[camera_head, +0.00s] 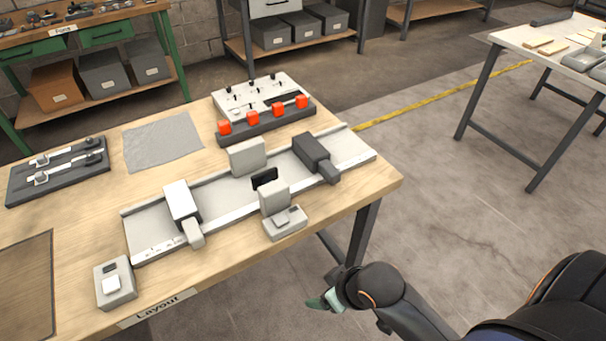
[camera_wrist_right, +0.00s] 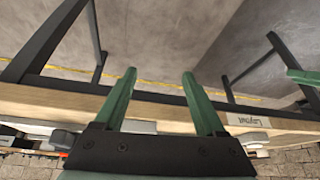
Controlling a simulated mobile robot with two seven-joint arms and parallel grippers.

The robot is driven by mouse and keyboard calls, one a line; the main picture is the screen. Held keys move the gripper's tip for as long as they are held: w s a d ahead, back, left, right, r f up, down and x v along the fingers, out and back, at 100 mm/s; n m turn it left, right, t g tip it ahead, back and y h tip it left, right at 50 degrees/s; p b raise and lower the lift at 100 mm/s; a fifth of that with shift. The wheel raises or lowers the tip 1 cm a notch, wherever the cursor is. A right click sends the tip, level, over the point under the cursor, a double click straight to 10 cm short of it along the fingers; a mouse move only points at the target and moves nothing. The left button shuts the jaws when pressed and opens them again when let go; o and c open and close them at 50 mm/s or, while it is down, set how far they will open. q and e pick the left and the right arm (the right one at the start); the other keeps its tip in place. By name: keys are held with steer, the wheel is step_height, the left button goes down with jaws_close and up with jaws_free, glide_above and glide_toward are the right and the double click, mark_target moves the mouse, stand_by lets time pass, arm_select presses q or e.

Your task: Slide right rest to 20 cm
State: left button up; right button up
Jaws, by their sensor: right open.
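A pale track (camera_head: 225,203) lies across the wooden table. The right rest (camera_head: 314,156), a dark block with a grey front handle, sits near the track's right end. A white-topped left rest (camera_head: 181,204) sits near the left end. My right gripper (camera_head: 324,303) is in front of the table, lower than its top and apart from both rests. In the right wrist view its two green fingers (camera_wrist_right: 160,85) are spread with nothing between them. A green piece like a fingertip (camera_wrist_right: 304,77) shows at that view's right edge, perhaps my left gripper; its jaws cannot be made out.
Grey blocks (camera_head: 247,156) stand behind and in front of the track's middle. A panel with red knobs (camera_head: 252,117) is behind. A small grey box (camera_head: 115,284) stands at front left. The table's front edge, labelled Layout (camera_head: 160,307), lies between my right gripper and the track.

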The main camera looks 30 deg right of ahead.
steer(key=w+d+r+n, duration=0.1)
steer(key=w+d+r, duration=0.15)
steer(key=w, duration=0.55)
steer(key=m+h, duration=0.1)
steer(key=m, duration=0.2)
glide_toward(330, 168)
steer(key=b+x, duration=0.1)
steer(key=x, duration=0.9)
steer(key=shift+w, duration=0.1)
steer(key=shift+c, duration=0.4)
jaws_close()
steer(key=shift+d+g, duration=0.1)
steer(key=shift+g, duration=0.2)
